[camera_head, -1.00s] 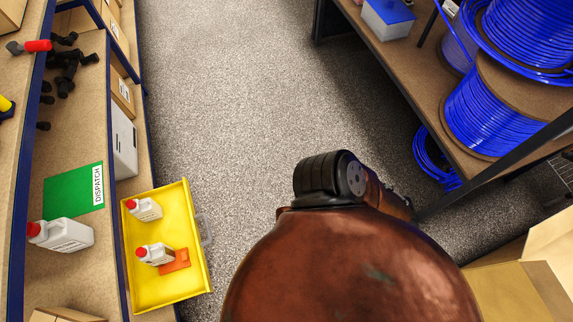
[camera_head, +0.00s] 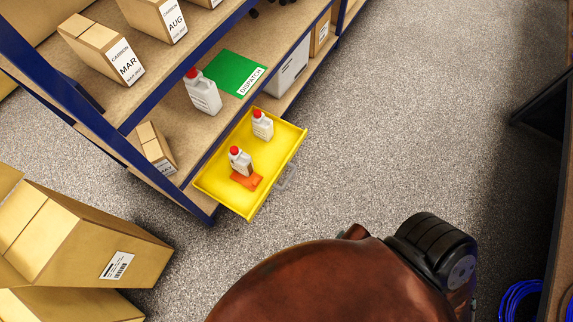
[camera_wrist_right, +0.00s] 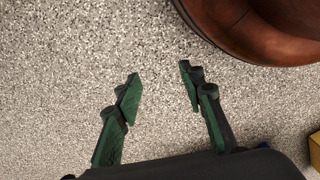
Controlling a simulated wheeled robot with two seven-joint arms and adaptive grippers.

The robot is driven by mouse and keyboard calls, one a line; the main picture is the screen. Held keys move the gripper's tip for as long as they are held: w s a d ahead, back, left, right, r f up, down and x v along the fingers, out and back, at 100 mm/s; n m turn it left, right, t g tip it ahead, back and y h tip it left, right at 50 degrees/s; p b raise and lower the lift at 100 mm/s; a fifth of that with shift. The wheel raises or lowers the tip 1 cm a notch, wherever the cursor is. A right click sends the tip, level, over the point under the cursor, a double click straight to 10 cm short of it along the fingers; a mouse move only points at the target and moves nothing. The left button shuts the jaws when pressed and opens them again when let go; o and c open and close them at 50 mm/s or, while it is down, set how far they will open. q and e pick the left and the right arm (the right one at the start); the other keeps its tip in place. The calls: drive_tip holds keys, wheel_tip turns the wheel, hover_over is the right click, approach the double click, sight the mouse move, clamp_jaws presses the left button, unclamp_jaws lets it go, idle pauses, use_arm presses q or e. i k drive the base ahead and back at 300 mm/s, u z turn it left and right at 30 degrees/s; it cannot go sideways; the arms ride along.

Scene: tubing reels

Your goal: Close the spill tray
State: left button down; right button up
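The yellow spill tray (camera_head: 212,187) sticks out from under the lower shelf board of the rack, slid open towards the aisle. My left gripper is not in view.
Large cardboard boxes (camera_head: 75,240) stand on the floor at left. Blue tubing (camera_head: 520,297) lies at lower right. The aisle floor (camera_head: 400,120) is clear.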

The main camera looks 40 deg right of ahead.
sight(270, 159)
drive_tip(key=k, duration=1.15)
drive_tip(key=z, duration=0.1)
drive_tip(key=i, duration=0.9)
drive_tip(key=z, duration=0.7)
drive_tip(key=k, duration=0.5)
drive_tip(key=z, duration=1.2)
drive_tip(key=i, duration=1.05)
drive_tip(key=u, duration=1.95)
